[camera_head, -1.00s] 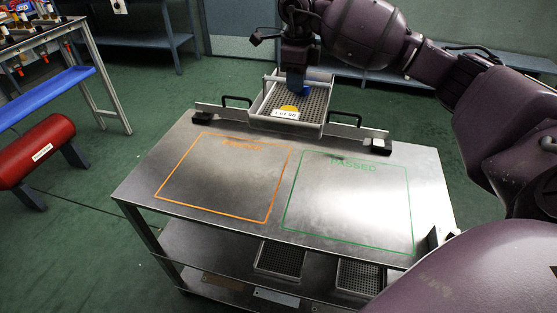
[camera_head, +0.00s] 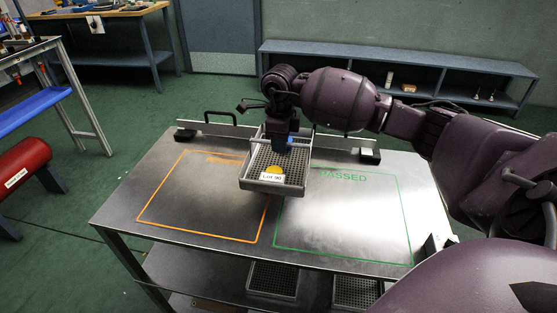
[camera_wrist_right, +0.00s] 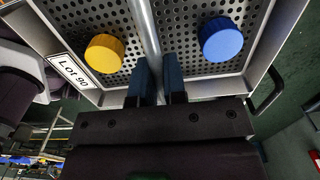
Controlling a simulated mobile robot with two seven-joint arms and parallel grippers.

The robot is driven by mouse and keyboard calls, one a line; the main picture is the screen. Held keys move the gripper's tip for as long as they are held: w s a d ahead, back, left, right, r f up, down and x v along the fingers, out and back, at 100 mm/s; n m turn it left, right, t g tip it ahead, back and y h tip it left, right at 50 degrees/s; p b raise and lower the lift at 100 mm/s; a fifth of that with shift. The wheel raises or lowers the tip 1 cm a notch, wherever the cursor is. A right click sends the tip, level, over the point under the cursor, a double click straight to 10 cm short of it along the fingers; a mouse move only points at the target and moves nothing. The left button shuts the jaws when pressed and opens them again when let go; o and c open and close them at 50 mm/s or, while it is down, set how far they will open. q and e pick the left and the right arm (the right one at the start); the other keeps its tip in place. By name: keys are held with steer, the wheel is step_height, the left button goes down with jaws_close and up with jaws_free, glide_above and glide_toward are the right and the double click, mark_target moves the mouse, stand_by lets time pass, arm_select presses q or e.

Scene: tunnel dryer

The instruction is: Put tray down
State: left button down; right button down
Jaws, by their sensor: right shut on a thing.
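A grey perforated tray (camera_head: 259,187) labelled "Lot 90" hangs from my right gripper (camera_head: 281,142) over the metal table (camera_head: 118,205). Its front covers parts of the inner edges of the orange-outlined area (camera_head: 190,200) and the green-outlined "PASSED" area (camera_head: 345,220). In the right wrist view, my right gripper (camera_wrist_right: 160,82) is shut on the tray's middle bar (camera_wrist_right: 144,28). A yellow round cap (camera_wrist_right: 104,53) and a blue round cap (camera_wrist_right: 221,39) sit on either side of the bar. The tray appears raised above the tabletop; the exact gap is unclear. My left gripper is out of view.
Perforated trays (camera_head: 272,279) are on the lower shelf.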

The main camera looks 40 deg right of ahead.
mark_target(280, 161)
steer(key=shift+f, duration=0.45)
step_height(280, 161, down, 4)
steer(key=shift+b, duration=0.5)
steer(key=shift+f, duration=0.35)
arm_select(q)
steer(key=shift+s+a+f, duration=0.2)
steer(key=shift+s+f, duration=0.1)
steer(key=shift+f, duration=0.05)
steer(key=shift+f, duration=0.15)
arm_select(e)
steer(key=c, duration=1.2)
jaws_free()
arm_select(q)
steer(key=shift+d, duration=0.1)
